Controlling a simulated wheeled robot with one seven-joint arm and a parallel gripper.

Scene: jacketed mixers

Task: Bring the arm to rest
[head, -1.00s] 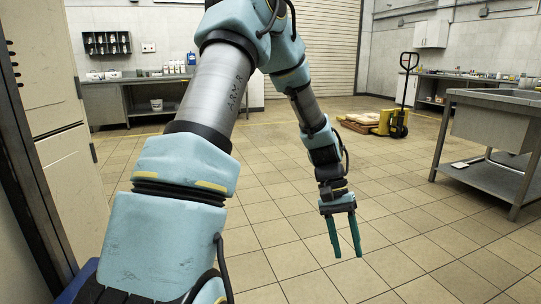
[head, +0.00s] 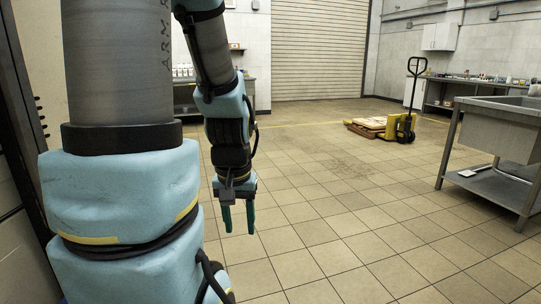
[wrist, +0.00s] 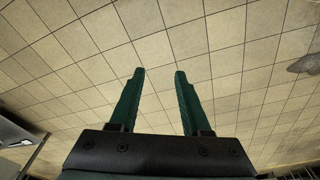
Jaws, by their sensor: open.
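My gripper (head: 239,232) hangs pointing down from my arm in the left half of the head view, above the tiled floor (head: 330,215). Its two green fingers are apart with nothing between them. In the wrist view my gripper (wrist: 157,75) shows the same open, empty fingers against bare floor tiles. My arm is bent, with its upper part large at the left of the head view.
A yellow pallet truck (head: 398,126) with a loaded pallet stands on the floor at the back. A steel sink table (head: 500,130) is at the right. A roller door (head: 318,50) closes the back wall. The middle floor is clear.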

